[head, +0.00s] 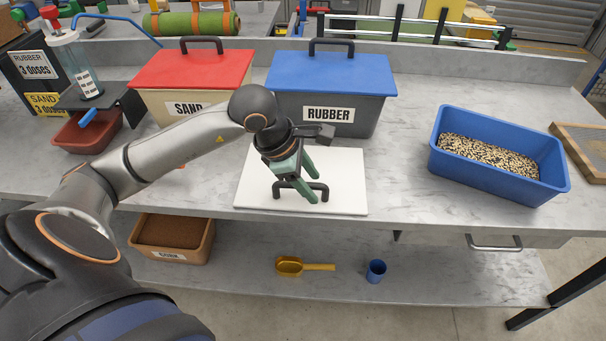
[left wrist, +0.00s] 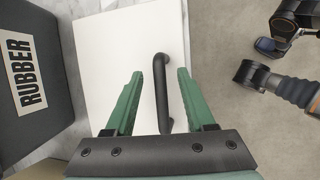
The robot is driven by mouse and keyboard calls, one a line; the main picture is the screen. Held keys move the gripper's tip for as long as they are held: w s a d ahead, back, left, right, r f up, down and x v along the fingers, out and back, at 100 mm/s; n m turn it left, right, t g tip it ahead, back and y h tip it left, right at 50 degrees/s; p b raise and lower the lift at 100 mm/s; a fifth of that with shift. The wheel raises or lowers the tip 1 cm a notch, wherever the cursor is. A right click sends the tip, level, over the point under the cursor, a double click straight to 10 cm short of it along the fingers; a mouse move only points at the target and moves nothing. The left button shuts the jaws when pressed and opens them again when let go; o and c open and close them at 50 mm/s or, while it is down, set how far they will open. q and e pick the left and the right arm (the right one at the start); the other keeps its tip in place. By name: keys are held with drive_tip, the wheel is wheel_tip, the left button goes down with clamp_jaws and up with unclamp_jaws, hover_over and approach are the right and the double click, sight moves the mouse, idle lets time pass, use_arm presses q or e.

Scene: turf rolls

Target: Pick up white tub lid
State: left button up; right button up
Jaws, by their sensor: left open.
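The white tub lid (head: 345,190) lies flat on the grey bench, in front of the RUBBER tub. It has a dark bar handle (head: 320,188) on top. My left gripper (head: 312,182) is over the lid, with its green fingers open on either side of the handle. The left wrist view shows the lid (left wrist: 110,55) and the handle (left wrist: 162,90) between the two fingers (left wrist: 155,95). Contact between the fingers and the handle does not show. My right gripper is not clearly seen in either view.
The SAND tub (head: 190,72) with a red lid and the RUBBER tub (head: 330,85) with a blue lid stand behind. A blue bin (head: 548,185) of granules stands at right. A brown CORK bin (head: 150,228), yellow scoop (head: 290,266) and blue cup (head: 376,271) sit on the lower shelf.

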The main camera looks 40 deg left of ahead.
use_arm(q)
drive_tip(key=shift+c, duration=0.4)
clamp_jaws()
idle(1.0)
